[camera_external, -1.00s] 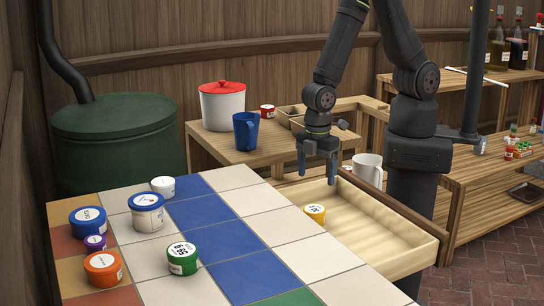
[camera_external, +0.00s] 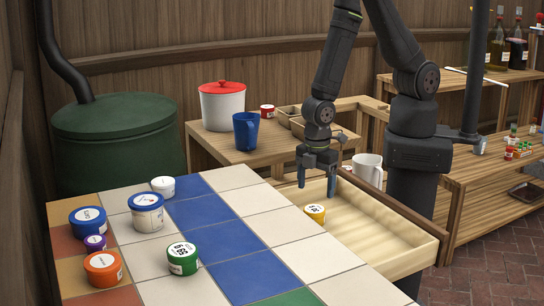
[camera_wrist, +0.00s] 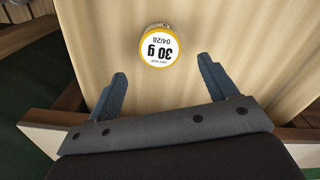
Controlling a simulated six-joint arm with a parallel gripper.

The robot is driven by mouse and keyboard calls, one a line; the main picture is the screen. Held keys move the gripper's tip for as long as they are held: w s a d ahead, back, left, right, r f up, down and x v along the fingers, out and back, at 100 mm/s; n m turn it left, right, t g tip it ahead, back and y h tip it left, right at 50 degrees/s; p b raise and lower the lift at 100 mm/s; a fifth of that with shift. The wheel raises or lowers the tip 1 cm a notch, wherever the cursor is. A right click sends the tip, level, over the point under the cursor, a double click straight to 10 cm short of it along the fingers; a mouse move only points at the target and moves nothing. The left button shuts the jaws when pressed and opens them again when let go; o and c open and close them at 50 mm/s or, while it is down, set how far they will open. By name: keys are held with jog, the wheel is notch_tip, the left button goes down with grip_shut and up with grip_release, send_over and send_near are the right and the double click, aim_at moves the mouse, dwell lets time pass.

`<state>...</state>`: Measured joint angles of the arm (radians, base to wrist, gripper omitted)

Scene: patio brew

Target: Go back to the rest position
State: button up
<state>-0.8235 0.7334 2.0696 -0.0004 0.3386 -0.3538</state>
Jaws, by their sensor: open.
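My gripper (camera_external: 317,182) is open and empty above the pulled-out wooden drawer (camera_external: 395,232). In the wrist view its two blue fingers (camera_wrist: 168,92) stand wide apart with nothing between them. A small yellow tub with a white lid (camera_external: 315,213) sits in the drawer, just below the gripper and apart from it. In the wrist view the tub (camera_wrist: 159,46) lies beyond the fingertips, its label reading "30 g".
Several lidded tubs, such as the green one (camera_external: 182,258) and the orange one (camera_external: 103,268), stand on the tiled table (camera_external: 236,180). A blue mug (camera_external: 246,131) and a red-lidded white pot (camera_external: 222,106) stand on the wooden bench behind. A white mug (camera_external: 367,169) is right of the gripper.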

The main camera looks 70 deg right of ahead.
aim_at(315, 208)
jog(key=shift+f, duration=4.25)
notch_tip(315, 208, up, 12)
jog(key=r, duration=0.1)
notch_tip(315, 208, down, 13)
jog(key=shift+f, duration=0.1)
notch_tip(315, 208, up, 5)
jog(key=shift+f, duration=0.1)
jog(key=w+d+r, duration=0.3)
jog(key=d+r, duration=0.4)
jog(key=d, duration=0.4)
notch_tip(315, 208, up, 11)
jog(key=shift+d+r, duration=0.15)
jog(key=shift+d, duration=0.05)
